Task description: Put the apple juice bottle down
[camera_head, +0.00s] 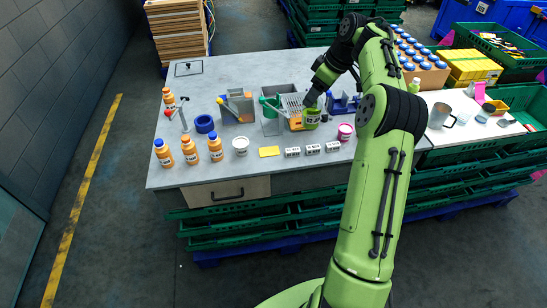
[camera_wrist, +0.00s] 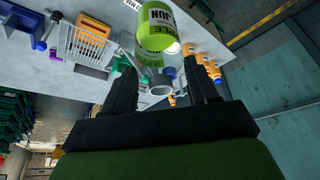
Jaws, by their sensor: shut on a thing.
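The apple juice bottle (camera_head: 311,119) is bright green with a white and dark label. It sits below my gripper (camera_head: 312,98), near the middle of the grey worktop. In the wrist view the bottle (camera_wrist: 156,24) shows beyond the fingers, its green body and label facing the camera. My gripper (camera_wrist: 163,88) is shut on the bottle, with one dark finger on each side. A pale grey ring shows between the fingers; I cannot tell whether it is the bottle's mouth. Whether the bottle's base touches the worktop is unclear.
A wire basket (camera_head: 291,103) and a green-handled device (camera_head: 271,115) stand close by on the left. A pink-rimmed tub (camera_head: 345,132) stands to the right. Several orange bottles (camera_head: 190,150) stand at the left. Small labelled boxes (camera_head: 312,149) lie near the front edge.

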